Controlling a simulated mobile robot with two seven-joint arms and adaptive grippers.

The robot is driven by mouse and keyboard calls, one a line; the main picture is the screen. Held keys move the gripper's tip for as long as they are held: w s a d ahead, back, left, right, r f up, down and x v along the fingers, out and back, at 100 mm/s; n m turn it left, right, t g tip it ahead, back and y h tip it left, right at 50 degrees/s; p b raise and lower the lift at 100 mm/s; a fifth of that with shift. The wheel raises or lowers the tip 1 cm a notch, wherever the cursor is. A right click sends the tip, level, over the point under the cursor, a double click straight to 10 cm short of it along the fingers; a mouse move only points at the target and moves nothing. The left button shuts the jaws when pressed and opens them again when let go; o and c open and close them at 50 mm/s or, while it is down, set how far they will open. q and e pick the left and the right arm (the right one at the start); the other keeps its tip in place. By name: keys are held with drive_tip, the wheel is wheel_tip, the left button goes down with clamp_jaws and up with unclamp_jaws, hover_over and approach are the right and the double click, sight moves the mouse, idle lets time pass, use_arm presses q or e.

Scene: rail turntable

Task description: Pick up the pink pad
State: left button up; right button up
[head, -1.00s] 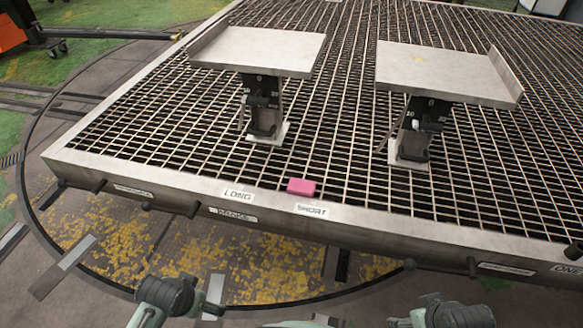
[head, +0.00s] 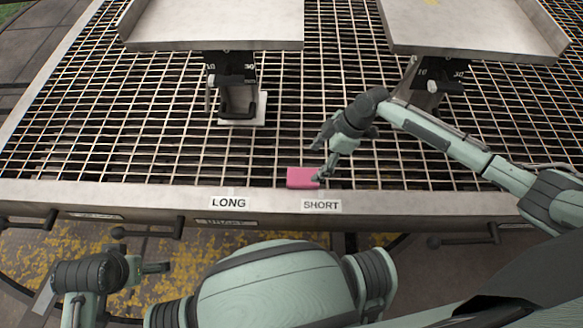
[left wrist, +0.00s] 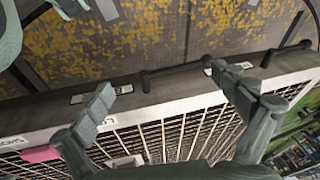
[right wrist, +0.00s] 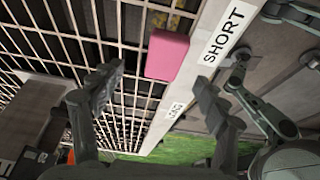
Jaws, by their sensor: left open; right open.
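The pink pad (head: 300,178) lies on the dark grating by the front rim, behind the SHORT label. It also shows in the right wrist view (right wrist: 167,56) and partly, at the left edge, in the left wrist view (left wrist: 40,154). My right gripper (head: 320,161) is open and empty, its fingers at the pad's right end in the head view. In the right wrist view (right wrist: 158,92) the pad shows beyond the gap between the fingertips; contact cannot be told. My left gripper (head: 113,290) is low at the left, outside the rim. It is open and empty in the left wrist view (left wrist: 165,98).
The LONG label (head: 229,203) and SHORT label (head: 321,206) are on the metal rim. Two raised metal trays, left (head: 215,25) and right (head: 470,25), stand on posts behind the pad. Bar handles (head: 150,234) stick out from the front side. The grating around the pad is clear.

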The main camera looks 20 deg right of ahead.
sight(304, 176)
drive_tip(key=x, duration=0.6)
drive_tip(key=shift+s+a+f+b, duration=0.2)
drive_tip(key=shift+s+a+b, duration=0.15)
drive_tip(key=shift+a, duration=0.05)
drive_tip(key=shift+f, duration=0.2)
use_arm(q)
drive_tip(key=shift+v, duration=1)
use_arm(e)
drive_tip(key=c, duration=1.2)
